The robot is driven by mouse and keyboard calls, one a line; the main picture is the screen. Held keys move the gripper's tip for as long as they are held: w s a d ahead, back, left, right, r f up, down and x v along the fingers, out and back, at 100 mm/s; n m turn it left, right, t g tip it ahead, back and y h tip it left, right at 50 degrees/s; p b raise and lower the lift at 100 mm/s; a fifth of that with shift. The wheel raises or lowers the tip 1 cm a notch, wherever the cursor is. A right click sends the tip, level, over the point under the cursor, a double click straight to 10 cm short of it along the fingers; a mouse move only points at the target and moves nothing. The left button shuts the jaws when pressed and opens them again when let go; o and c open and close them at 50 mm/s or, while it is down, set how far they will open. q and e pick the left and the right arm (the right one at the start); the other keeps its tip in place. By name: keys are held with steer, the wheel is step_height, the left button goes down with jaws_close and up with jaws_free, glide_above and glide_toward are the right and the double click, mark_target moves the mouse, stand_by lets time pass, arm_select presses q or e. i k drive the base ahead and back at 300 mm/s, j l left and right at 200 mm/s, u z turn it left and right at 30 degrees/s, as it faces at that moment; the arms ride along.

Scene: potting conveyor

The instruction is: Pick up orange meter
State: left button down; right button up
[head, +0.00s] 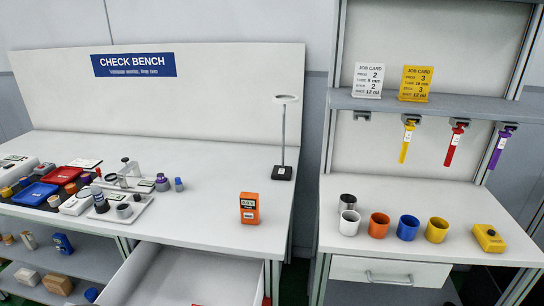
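The orange meter (250,208) stands upright on the white check bench (196,226), close to its front edge on the right side. It has a dark display panel near its top and a small pale label at its lower front. Nothing touches it, and the bench around it is bare. Neither of my grippers shows in the head view.
A drawer (188,275) stands open under the bench, below the meter. A stand (282,172) with a ring top is behind it. Trays and instruments crowd the bench's left. Several cups, including an orange one (379,225), and a yellow device (488,238) are on the right bench.

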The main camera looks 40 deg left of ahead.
mark_target(249, 202)
steer(key=i+l+u, duration=0.1)
steer(key=u, duration=0.35)
steer(key=i+l+u, duration=0.1)
steer(key=u, duration=0.3)
steer(key=i+l+u, duration=0.1)
steer(key=u, duration=0.35)
steer(key=l+u, duration=0.25)
steer(key=u, duration=0.15)
steer(key=l+u, duration=0.2)
steer(key=u, duration=0.25)
steer(key=l+u, duration=0.25)
steer(key=u, duration=0.15)
steer(key=i, duration=0.05)
